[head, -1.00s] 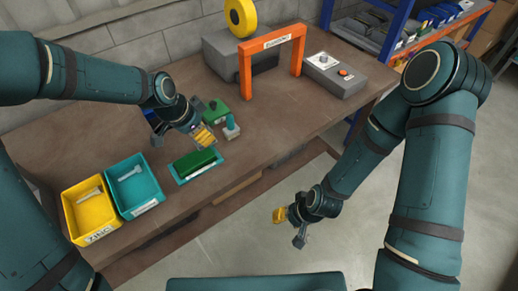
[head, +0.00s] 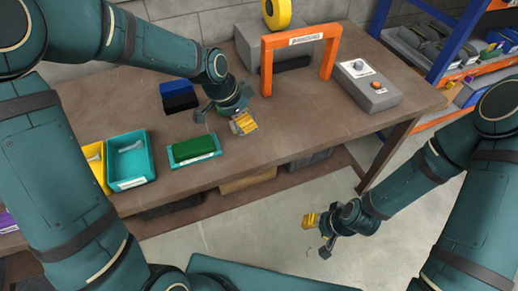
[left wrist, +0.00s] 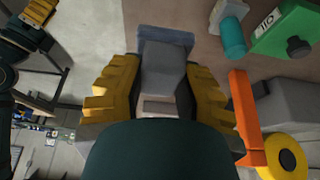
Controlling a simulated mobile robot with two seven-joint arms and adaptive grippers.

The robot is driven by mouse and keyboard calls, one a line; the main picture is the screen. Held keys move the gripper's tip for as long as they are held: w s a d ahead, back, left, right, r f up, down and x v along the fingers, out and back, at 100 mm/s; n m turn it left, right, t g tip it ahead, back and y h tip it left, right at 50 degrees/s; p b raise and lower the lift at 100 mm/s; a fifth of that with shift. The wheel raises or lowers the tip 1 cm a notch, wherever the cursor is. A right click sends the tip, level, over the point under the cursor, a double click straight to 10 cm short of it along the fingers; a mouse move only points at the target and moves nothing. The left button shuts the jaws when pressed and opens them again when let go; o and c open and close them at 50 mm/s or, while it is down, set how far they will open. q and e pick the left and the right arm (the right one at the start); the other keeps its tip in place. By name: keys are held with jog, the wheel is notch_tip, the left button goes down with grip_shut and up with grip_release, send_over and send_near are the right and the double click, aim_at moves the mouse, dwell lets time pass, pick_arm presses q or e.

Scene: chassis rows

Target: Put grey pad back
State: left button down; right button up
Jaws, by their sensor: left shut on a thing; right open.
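My left gripper (head: 243,123) is over the bench, to the right of the teal tray that holds a green pad. In the left wrist view its yellow fingers (left wrist: 160,88) are shut on a grey pad (left wrist: 165,65). A blue-grey slab-like end (left wrist: 165,37) shows at the pad's far edge; I cannot tell whether it is part of the pad. In the head view the pad is mostly hidden by the fingers. My right gripper (head: 318,234) is open and empty, above the floor in front of the bench.
An orange arch (head: 300,42), a grey control box (head: 368,87) and a yellow roll (head: 277,12) stand at the back right. The teal tray (head: 176,158), a teal bin (head: 132,182) and a blue box (head: 178,91) lie left. A teal-knobbed item (left wrist: 232,38) and green box (left wrist: 288,28) are near the gripper.

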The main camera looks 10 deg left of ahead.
pick_arm(q)
jog(key=shift+d+f, duration=0.1)
jog(key=shift+f, duration=0.4)
notch_tip(320, 180, down, 9)
jog(key=shift+f+b, duration=0.1)
jog(key=shift+b, duration=1)
jog(key=shift+f, duration=0.1)
jog(key=c, duration=0.7)
grip_release()
jog(key=shift+c, duration=0.2)
